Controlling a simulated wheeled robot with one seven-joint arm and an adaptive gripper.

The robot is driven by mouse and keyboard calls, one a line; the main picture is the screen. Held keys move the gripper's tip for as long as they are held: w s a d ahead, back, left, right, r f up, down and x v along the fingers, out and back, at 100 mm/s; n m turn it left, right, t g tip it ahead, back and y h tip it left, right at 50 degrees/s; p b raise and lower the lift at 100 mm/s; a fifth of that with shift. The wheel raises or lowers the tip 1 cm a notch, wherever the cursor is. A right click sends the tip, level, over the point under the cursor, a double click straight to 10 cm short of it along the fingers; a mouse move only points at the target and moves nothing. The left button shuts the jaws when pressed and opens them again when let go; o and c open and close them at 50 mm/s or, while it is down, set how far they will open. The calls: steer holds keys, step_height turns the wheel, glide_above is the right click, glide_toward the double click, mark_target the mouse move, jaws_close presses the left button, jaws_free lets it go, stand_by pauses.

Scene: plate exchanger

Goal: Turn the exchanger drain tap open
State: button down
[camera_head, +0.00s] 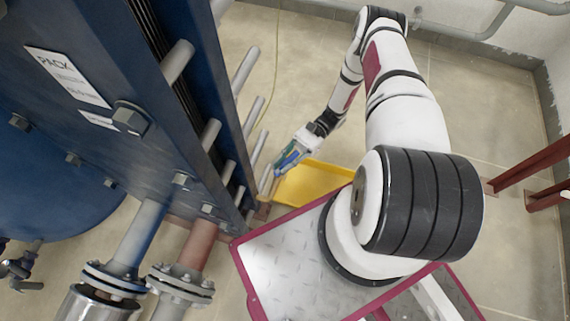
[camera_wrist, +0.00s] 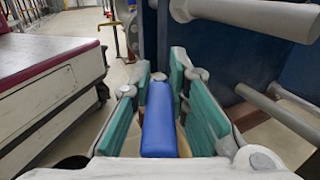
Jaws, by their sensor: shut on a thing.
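The drain tap's blue lever handle (camera_wrist: 158,118) lies between the teal-padded fingers of my gripper (camera_wrist: 164,78) in the wrist view. My gripper is shut on this handle. In the head view, my gripper (camera_head: 283,165) is low down beside the blue plate exchanger (camera_head: 130,65), and a little blue of the handle (camera_head: 291,158) shows at the fingers. The tap's body and its outlet are not clearly visible, so I cannot tell how far the lever is turned.
Grey tie bars (camera_head: 247,85) stick out from the exchanger near my arm. Flanged pipes (camera_head: 180,283) stand at the lower left. The floor (camera_head: 290,55) behind is mostly clear. Red steelwork (camera_head: 530,165) stands at right.

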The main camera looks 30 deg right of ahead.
steer(key=n+g+h, duration=0.1)
steer(key=g, duration=0.1)
steer(key=n+g+h, duration=0.1)
steer(key=n+g, duration=0.1)
steer(key=w+n+g+h, duration=0.1)
steer(key=g+h, duration=0.1)
steer(key=shift+a+n, duration=0.3)
steer(key=shift+n, duration=0.1)
steer(key=shift+g, duration=0.4)
steer(key=c, duration=1.5)
jaws_free()
steer(key=shift+v, duration=3.7)
steer(key=shift+w+r, duration=0.1)
